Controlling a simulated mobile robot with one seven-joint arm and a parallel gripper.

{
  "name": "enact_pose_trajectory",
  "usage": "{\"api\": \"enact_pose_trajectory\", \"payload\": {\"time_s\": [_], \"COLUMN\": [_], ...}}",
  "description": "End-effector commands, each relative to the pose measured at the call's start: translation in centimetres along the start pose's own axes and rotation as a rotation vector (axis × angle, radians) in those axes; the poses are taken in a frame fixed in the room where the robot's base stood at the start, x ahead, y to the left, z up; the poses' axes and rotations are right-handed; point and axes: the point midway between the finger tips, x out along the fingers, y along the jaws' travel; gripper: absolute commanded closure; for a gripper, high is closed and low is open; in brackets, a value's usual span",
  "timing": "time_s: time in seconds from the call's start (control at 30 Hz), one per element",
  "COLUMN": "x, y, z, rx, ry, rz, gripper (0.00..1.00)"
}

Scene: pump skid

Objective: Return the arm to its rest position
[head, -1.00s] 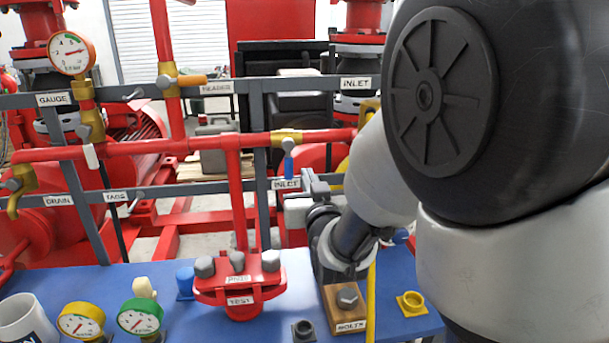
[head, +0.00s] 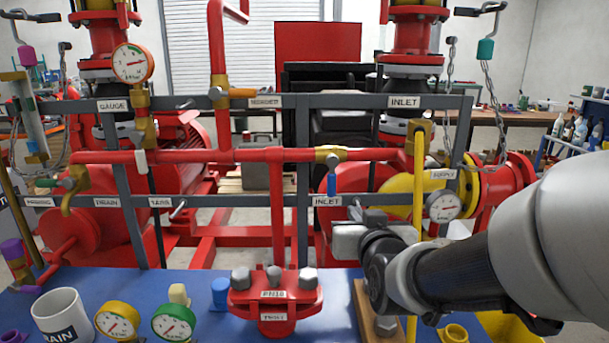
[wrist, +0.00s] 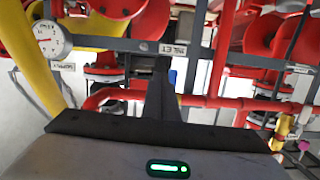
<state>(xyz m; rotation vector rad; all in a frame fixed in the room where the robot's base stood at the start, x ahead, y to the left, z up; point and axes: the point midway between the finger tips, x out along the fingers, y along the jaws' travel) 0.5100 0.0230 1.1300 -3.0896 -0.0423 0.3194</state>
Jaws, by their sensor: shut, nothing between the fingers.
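My gripper (head: 355,213) is in front of the pipe rack, above the blue bench top and just right of the lower INLET label. It is small and partly hidden by my wrist in the head view. In the wrist view its fingers (wrist: 162,66) are together with nothing between them, pointing toward the grey rail with the INLET label. My arm reaches in from the right edge of the head view, bent low over the right end of the bench. The gripper appears apart from the rack, though the exact gap cannot be told.
The grey rack (head: 350,102) carries red pipes, a blue-handled valve (head: 331,182) and a supply gauge (head: 443,207). A yellow upright pipe (head: 418,190) stands close to my wrist. On the bench (head: 215,325) are a red test flange (head: 275,302), a mug (head: 62,318) and two gauges.

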Motion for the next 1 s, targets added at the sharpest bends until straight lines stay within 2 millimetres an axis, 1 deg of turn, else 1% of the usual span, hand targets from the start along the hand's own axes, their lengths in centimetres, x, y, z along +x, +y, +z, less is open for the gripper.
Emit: {"api": "enact_pose_trajectory", "payload": {"time_s": [0.03,0.07,0.17,0.3,0.5,0.67,0.7,0.73,0.87,0.97,1.0], "x": [-1.1,-1.9,-5.0,-10.1,-17.0,-22.3,-23.3,-23.4,-23.9,-24.5,-24.7], "y": [0.2,0.2,0.3,0.6,1.3,1.9,2.0,1.9,1.7,1.6,1.5], "z": [0.0,0.5,2.2,4.5,7.0,8.5,7.6,6.2,3.2,0.5,-0.7], "rx": [0.011,0.015,0.017,0.011,-0.007,-0.017,-0.017,-0.017,-0.017,-0.017,-0.017], "ry": [-0.059,-0.108,-0.273,-0.481,-0.703,-0.851,-0.876,-0.874,-0.874,-0.874,-0.874], "rz": [-0.006,-0.011,-0.024,-0.022,0.006,0.043,0.049,0.046,0.044,0.044,0.044], "gripper": [1.00,1.00,1.00,1.00,1.00,1.00,1.00,1.00,1.00,1.00,1.00]}}
